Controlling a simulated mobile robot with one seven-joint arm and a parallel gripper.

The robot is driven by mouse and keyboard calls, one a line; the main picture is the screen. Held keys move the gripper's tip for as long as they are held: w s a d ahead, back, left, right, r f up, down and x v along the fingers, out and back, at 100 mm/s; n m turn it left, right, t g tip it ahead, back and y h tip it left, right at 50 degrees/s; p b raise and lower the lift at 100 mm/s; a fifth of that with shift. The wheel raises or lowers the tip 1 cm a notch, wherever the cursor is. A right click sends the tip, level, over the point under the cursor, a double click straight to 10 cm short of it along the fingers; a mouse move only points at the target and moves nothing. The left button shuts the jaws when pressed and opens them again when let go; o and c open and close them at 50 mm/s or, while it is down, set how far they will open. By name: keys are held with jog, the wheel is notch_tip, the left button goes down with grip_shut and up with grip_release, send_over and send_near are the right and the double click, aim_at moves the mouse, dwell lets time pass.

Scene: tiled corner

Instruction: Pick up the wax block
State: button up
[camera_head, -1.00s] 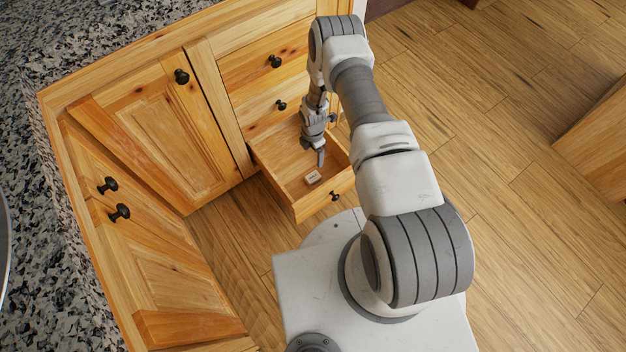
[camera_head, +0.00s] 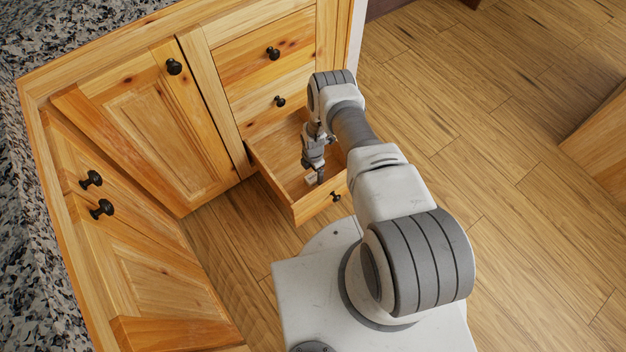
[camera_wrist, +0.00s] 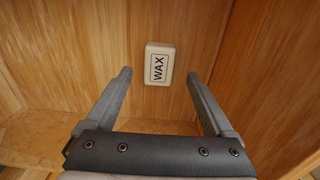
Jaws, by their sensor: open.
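The wax block (camera_wrist: 159,64) is a small pale block with a "WAX" label, lying on the bottom of the open wooden drawer (camera_head: 280,175). In the wrist view it shows between and beyond the fingertips of my gripper (camera_wrist: 158,75), with clear space on both sides. My gripper is open and empty. In the head view my gripper (camera_head: 316,181) is down inside the drawer, close to the wax block (camera_head: 310,180), which it partly covers. Whether the fingers are level with the block cannot be told.
The drawer walls stand close around my gripper, with the drawer front and its black knob (camera_head: 335,197) on the near side. Closed drawers (camera_head: 265,62) rise above it. Cabinet doors (camera_head: 150,125) stand at the left. Wooden floor (camera_head: 510,180) lies open at the right.

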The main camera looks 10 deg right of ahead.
aim_at(313, 177)
notch_tip(313, 177, down, 4)
jog(key=shift+w+f+b, duration=0.1)
jog(key=shift+f+b, duration=0.1)
jog(key=shift+b, duration=0.75)
grip_shut()
